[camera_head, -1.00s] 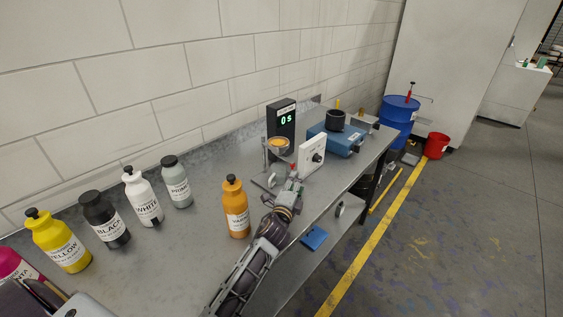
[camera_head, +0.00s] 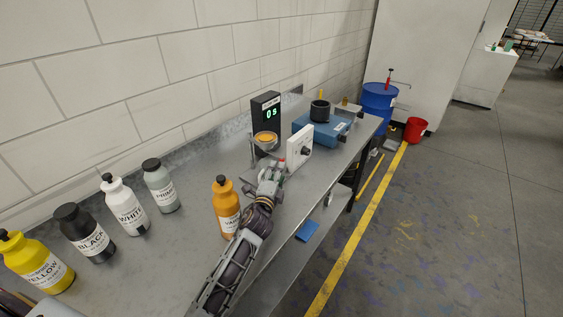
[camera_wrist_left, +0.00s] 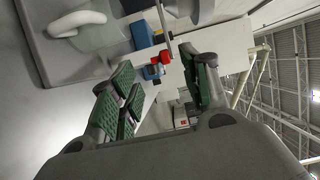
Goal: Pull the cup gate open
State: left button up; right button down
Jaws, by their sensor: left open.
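The cup (camera_head: 266,135), with orange content, sits on a stand below a black timer (camera_head: 265,108) reading "0 s". My left gripper (camera_head: 273,170) is beside the stand, in front of the cup and near the white panel (camera_head: 299,147). In the left wrist view, its green-padded fingers (camera_wrist_left: 160,88) are apart. A small red knob (camera_wrist_left: 165,57) on a thin rod shows between and beyond the fingertips, with no visible contact. I cannot tell for sure that this knob is the gate's handle. My right gripper is not in view.
An orange bottle (camera_head: 227,210) stands close beside my left forearm. White (camera_head: 126,207), black (camera_head: 85,233), yellow (camera_head: 36,262) and grey (camera_head: 161,187) bottles line the bench (camera_head: 150,270). A blue machine (camera_head: 322,130) stands beyond the white panel.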

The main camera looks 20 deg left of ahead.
pick_arm(q)
jog(key=shift+w+a+p, duration=0.15)
jog(key=shift+w+p, duration=0.3)
jog(key=shift+w, duration=3.25)
jog(key=shift+c, duration=0.4)
